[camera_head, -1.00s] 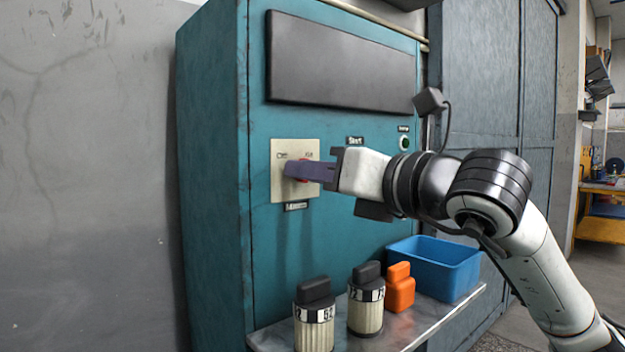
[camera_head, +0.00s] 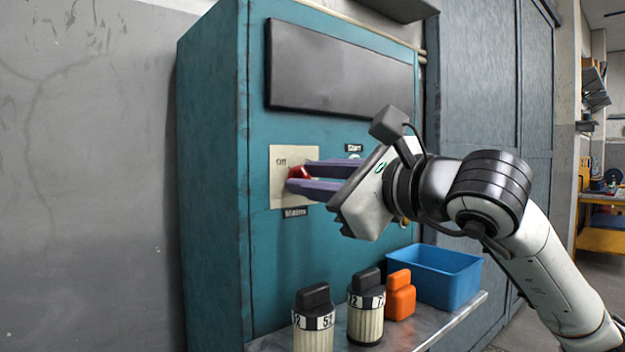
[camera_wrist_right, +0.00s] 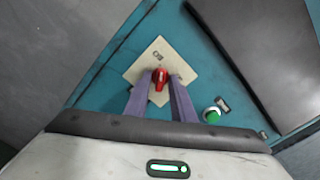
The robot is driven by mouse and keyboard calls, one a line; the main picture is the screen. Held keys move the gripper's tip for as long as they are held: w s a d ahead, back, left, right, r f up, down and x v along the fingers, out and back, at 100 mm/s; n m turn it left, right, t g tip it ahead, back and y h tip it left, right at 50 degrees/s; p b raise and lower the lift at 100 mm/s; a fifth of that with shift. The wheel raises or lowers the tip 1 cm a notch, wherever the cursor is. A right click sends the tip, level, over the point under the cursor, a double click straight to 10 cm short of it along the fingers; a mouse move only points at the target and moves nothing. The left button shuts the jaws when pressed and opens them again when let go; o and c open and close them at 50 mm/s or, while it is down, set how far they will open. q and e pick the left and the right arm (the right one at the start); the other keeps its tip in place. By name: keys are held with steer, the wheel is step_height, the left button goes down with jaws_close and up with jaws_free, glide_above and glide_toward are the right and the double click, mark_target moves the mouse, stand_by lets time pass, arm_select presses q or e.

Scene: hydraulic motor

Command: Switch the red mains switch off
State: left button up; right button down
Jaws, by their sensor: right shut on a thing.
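The red mains switch (camera_head: 297,172) sits on a cream plate (camera_head: 283,199) on the teal cabinet. "Off" is printed at the plate's upper left, and a label is below it. My right gripper (camera_head: 297,177) has its purple fingers on either side of the red knob and is shut on it. In the right wrist view the red knob (camera_wrist_right: 160,76) lies between the two fingertips (camera_wrist_right: 160,85). In the head view the fingers hide part of the knob and the plate's right side. My left gripper is not in view.
A green start button (camera_wrist_right: 211,115) is right of the plate. Below, a metal shelf (camera_head: 408,334) carries two ribbed canisters (camera_head: 313,318) (camera_head: 366,306), an orange part (camera_head: 399,295) and a blue bin (camera_head: 435,275). A dark panel (camera_head: 340,68) is above the switch.

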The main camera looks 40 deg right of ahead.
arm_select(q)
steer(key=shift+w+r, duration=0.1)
arm_select(e)
steer(key=shift+n, duration=0.8)
steer(key=c, duration=1.8)
jaws_free()
steer(key=shift+s, duration=0.1)
arm_select(q)
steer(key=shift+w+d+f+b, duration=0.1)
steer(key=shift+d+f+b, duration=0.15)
steer(key=shift+b, duration=0.9)
arm_select(e)
steer(key=s, duration=1)
steer(key=shift+s+d, duration=0.1)
steer(key=shift+d, duration=0.25)
